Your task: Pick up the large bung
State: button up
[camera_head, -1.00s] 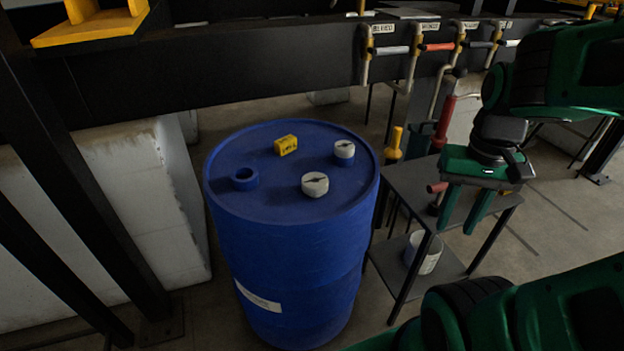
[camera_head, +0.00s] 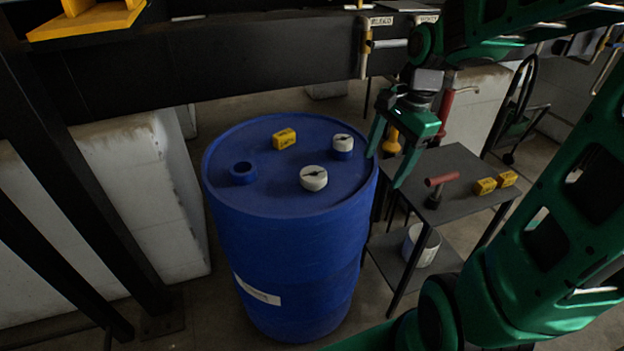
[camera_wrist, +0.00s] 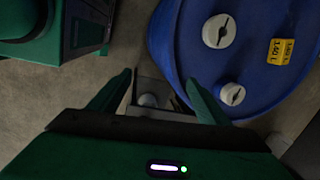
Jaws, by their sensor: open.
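The large bung (camera_head: 314,178) is a pale round cap with a dark bar across its top, on the front right of the blue drum's top (camera_head: 285,200). In the wrist view, the large bung (camera_wrist: 219,31) is at upper right, beyond the right finger. A smaller pale bung (camera_head: 343,142) sits on a blue neck near the drum's back right rim; it also shows in the wrist view (camera_wrist: 232,94). My gripper (camera_head: 389,160) is open and empty, pointing down just right of the drum's rim. In the wrist view its fingers (camera_wrist: 158,78) have only floor and stand between them.
The drum top also has an open blue neck (camera_head: 243,172) and a yellow block (camera_head: 284,139). A dark stand (camera_head: 455,160) at right holds a red-handled tool (camera_head: 440,182) and yellow blocks (camera_head: 485,186). A black beam (camera_head: 220,70) with labelled pipes runs behind.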

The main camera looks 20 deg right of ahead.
aim_at(313, 174)
jog(key=w+a+m+y, duration=0.3)
jog(key=w+a+m, duration=0.5)
jog(key=w, duration=0.3)
jog(key=shift+t, duration=0.3)
jog(key=x, duration=1.1)
jog(key=shift+s+f, duration=0.15)
jog(key=shift+f, duration=0.15)
jog(key=shift+c, duration=0.7)
jog(key=c, duration=1)
